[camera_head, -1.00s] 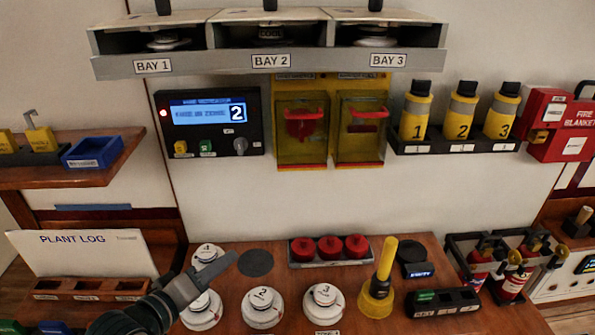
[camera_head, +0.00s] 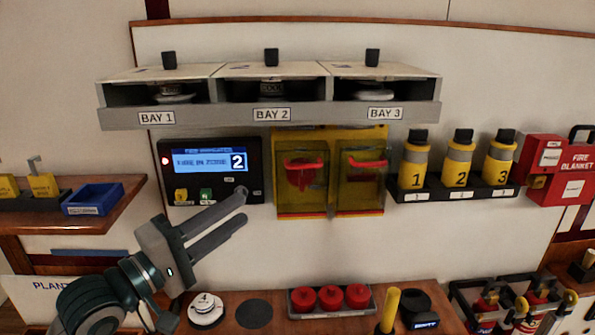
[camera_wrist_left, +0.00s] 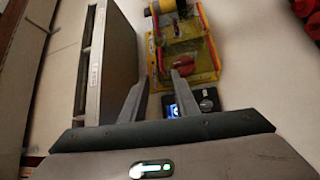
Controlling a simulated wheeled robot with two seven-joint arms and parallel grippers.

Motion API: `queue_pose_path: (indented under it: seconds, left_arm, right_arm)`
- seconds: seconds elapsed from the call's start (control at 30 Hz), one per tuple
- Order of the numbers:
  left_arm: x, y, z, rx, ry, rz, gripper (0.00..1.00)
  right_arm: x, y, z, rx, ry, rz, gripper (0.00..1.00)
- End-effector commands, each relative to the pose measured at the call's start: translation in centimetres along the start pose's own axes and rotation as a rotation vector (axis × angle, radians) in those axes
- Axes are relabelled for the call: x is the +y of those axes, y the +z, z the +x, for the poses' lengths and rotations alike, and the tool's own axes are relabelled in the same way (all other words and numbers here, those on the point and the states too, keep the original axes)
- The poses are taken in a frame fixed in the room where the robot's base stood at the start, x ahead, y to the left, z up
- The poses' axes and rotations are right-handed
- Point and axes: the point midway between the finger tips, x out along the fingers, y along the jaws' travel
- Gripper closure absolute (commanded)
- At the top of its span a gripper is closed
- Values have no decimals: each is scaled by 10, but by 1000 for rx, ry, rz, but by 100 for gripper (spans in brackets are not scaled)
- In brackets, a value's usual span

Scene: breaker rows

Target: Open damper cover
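Two yellow see-through covers with red handles are side by side on the wall, both shut: the left cover (camera_head: 302,195) and the right cover (camera_head: 360,190). Their top labels are too small to read, so I cannot tell which is the damper cover. A red part shows behind the left one. The yellow housing (camera_wrist_left: 205,65) also shows in the left wrist view, beyond the fingertips. My left gripper (camera_head: 241,206) is open and empty, in front of the wall just left of the left cover, not touching it. My right gripper is not in view.
The alarm panel (camera_head: 210,162) with a screen reading 2 is left of the covers, partly behind my gripper. The bay shelf (camera_head: 270,116) overhangs above. Numbered yellow canisters (camera_head: 458,165) stand to the right. The wall below the covers is clear above the table (camera_head: 260,300).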

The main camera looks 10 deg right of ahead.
Motion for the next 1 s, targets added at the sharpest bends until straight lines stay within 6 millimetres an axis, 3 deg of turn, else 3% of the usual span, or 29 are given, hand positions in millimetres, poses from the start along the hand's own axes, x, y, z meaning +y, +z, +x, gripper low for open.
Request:
queue_pose_path:
  seconds: [0.37, 1.0]
  left_arm:
    - [3, 0, 31, -1, 1, -1, 72]
    - [3, 0, 143, 0, -1, 0, 72]
  right_arm:
    - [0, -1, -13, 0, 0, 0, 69]
    - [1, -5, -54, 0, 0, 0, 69]
